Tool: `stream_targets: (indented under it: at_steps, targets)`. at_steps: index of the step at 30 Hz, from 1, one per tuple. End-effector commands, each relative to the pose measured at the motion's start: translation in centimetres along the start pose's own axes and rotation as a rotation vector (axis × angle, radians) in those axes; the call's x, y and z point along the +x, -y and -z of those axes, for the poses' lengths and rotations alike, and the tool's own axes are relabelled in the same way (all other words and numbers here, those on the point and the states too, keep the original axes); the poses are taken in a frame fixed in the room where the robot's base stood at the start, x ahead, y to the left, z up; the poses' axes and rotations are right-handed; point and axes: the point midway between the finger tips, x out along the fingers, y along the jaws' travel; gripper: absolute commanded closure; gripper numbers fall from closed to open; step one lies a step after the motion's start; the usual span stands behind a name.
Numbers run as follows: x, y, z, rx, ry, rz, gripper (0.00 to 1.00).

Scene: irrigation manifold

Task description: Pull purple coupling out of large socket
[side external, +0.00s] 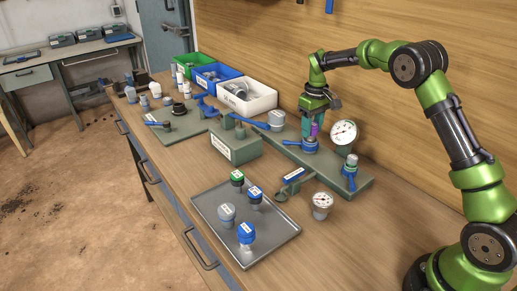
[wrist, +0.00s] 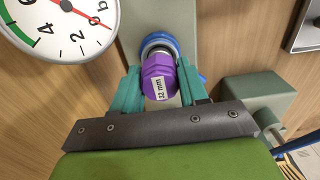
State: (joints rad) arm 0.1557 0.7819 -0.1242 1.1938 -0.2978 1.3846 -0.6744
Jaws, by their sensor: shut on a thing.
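The purple coupling (wrist: 159,70) has a hexagonal body and a white "32 mm" label. My gripper (wrist: 159,84) is shut on it, with one teal finger on each side. Beyond the coupling, the blue-ringed socket (wrist: 158,38) shows, with a grey part inside the ring. In the side view the coupling (side external: 315,129) stands upright between the fingers of my gripper (side external: 313,124), just over the blue socket (side external: 310,146) on the green manifold plate (side external: 337,172). I cannot tell whether its lower end is still seated in the socket, as my gripper partly hides it.
A round pressure gauge (side external: 344,133) stands close beside my gripper. A blue-handled valve (side external: 350,170) and a green block (side external: 234,146) are on either side. A grey tray (side external: 275,236) with several labelled plugs lies in front. Three bins, one of them white (side external: 262,100), stand behind.

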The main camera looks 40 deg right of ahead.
Motion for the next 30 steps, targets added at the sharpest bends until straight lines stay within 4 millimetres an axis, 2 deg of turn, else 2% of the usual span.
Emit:
stream_targets:
  at_steps: [14,30]
  targets:
    - [-0.3,0.0,0.0,0.0,-0.001,-0.001,0.93]
    - [-1.9,0.0,0.0,-0.001,-0.002,-0.001,0.94]
